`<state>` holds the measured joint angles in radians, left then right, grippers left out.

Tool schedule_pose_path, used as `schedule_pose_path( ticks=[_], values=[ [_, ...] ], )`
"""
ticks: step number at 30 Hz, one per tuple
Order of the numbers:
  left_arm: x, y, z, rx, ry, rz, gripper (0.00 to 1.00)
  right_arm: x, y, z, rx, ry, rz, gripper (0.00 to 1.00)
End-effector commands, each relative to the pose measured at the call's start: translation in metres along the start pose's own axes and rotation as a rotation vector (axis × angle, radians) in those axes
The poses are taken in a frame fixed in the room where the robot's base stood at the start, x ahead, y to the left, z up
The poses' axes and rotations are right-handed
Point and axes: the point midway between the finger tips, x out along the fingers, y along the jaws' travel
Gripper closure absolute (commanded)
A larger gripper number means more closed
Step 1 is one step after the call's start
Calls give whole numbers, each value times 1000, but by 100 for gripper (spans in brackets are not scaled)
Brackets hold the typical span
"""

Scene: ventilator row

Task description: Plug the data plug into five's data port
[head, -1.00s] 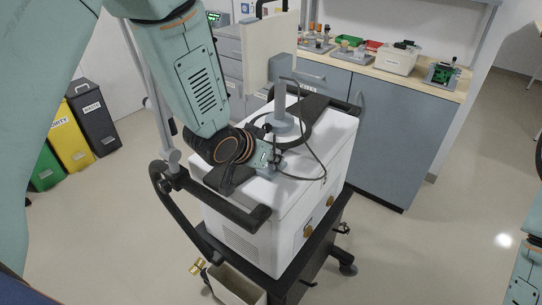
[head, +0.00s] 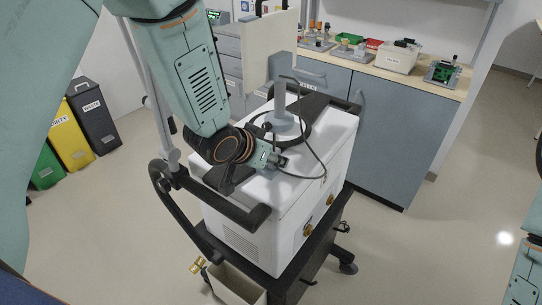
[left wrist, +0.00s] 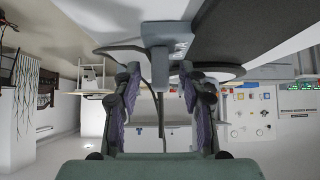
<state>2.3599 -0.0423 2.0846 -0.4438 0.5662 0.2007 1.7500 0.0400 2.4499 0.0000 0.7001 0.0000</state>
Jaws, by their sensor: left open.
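The ventilator (head: 322,150) is a white box on a black cart, with a grey post and dark ring on its top. A dark cable (head: 318,158) loops over the top beside the gripper. I cannot make out the data port or any number five. My right gripper is out of view.
A black handle (head: 240,215) borders the near left of the box. A counter (head: 440,86) with trays and a white bin stands behind. Waste bins (head: 95,115) stand far left. The floor at right is clear.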

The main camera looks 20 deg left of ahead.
Motion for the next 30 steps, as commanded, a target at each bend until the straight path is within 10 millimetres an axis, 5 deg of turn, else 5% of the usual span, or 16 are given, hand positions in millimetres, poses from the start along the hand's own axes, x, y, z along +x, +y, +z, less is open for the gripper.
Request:
schedule_pose_path(
  ticks=[8,24,30],
  values=[
    [-6,0,-1,-2,2,-1,58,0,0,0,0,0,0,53],
    [-98,0,-1,-4,6,0,58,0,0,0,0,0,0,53],
    [-116,0,0,-3,3,-1,58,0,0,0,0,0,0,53]
  ],
)
